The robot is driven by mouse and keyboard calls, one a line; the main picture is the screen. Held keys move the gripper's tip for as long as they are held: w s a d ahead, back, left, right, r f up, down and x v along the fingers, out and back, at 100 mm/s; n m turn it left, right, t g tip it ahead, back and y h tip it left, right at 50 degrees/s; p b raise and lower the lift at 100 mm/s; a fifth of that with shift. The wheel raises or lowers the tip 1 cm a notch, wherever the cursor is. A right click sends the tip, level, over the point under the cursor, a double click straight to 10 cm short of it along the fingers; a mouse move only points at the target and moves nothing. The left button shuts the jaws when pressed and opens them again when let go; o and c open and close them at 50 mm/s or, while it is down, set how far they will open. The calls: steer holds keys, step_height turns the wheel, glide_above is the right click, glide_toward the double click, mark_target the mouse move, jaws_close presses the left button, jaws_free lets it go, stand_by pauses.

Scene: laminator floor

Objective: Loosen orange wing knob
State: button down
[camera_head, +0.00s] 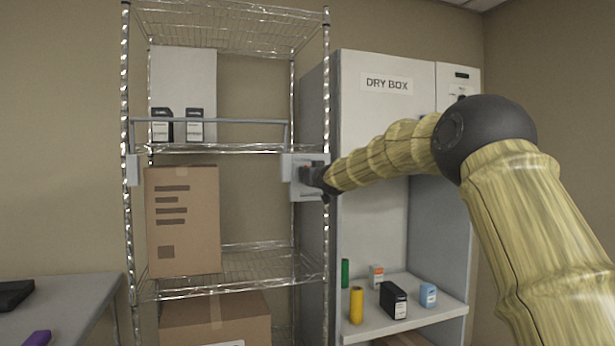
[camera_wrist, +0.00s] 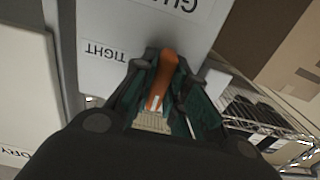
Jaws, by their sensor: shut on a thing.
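The orange wing knob (camera_wrist: 161,82) sits on a pale grey plate (camera_wrist: 112,25) with printed labels, one reading "TIGHT". In the wrist view my gripper (camera_wrist: 162,72) has its fingers on both sides of the knob and is shut on it. In the head view my gripper (camera_head: 318,180) reaches the grey bracket (camera_head: 300,163) on the right post of the wire shelf.
A grey guard bar (camera_head: 215,121) crosses the wire shelf front above a cardboard box (camera_head: 183,222). The dry box (camera_head: 386,120) stands close on the right, with several small containers on its lower ledge (camera_head: 440,308). A grey table (camera_head: 75,300) is at lower left.

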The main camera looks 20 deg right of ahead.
steer(key=shift+r, duration=0.65)
steer(key=c, duration=1.6)
jaws_free()
steer(key=shift+o, duration=0.8)
steer(key=shift+w+f, duration=0.3)
steer(key=shift+f, duration=0.2)
steer(key=shift+s+d+f, duration=0.1)
steer(key=shift+s, duration=0.3)
steer(key=s, duration=1.1)
steer(key=shift+s+d, duration=0.1)
